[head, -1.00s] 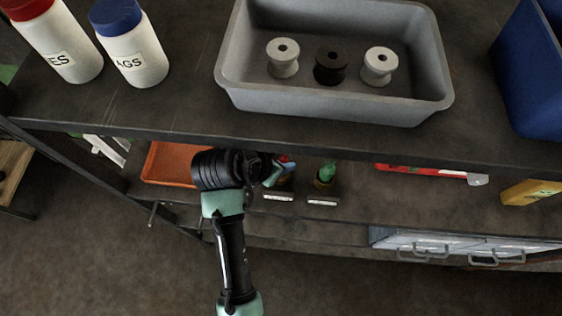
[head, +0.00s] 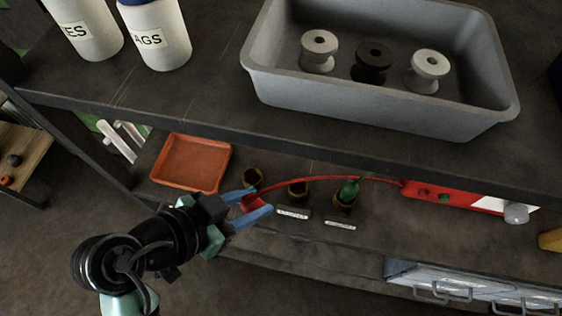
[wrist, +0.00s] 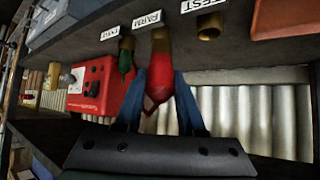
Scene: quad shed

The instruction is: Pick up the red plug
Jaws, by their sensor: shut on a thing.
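The red plug (head: 252,203) is between the blue fingertips of my gripper (head: 248,207), which is shut on it. In the head view it is held in front of the sockets, apart from them. A red cord (head: 325,179) runs from it to the right. In the wrist view the red plug (wrist: 159,85) sits between the two fingers (wrist: 160,95) and overlaps the socket labelled FARM (wrist: 158,20), so the gap there is hard to judge. The left socket (head: 253,177) and middle socket (head: 298,189) look empty in the head view.
A green plug (head: 348,190) stands in the right socket. The cord meets a red box (head: 425,191). An orange tray (head: 158,183) lies left of the sockets. The upper shelf, bearing a grey bin (head: 370,115) and two white bottles (head: 160,40), overhangs the lower one.

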